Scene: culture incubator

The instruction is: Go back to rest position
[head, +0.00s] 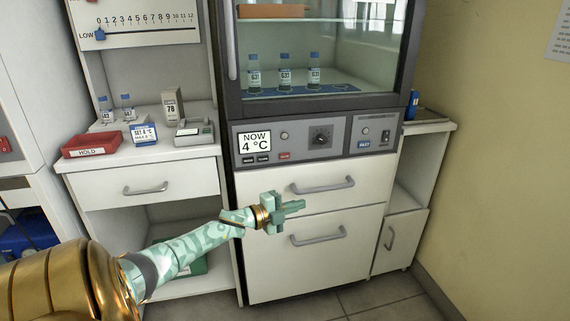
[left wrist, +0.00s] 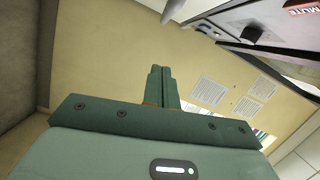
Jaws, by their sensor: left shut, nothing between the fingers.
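My left gripper (head: 299,205) reaches in from the left in the head view, in front of the incubator's lower white drawers. Its teal fingers are together and hold nothing. In the left wrist view the two fingers (left wrist: 160,85) are also side by side and shut, with a tan wall behind them. The incubator (head: 320,140) has a glass-fronted chamber with several blue-capped bottles (head: 284,73) inside. Its display (head: 254,142) reads NOW 4 °C. My right gripper does not show in either view.
A side counter (head: 140,160) at left holds a red HOLD tray (head: 90,146), a SET 4 °C card (head: 144,134), two small bottles and a 78 block (head: 172,104). Drawer handles (head: 320,186) stick out near the gripper. A tan wall (head: 500,160) bounds the right.

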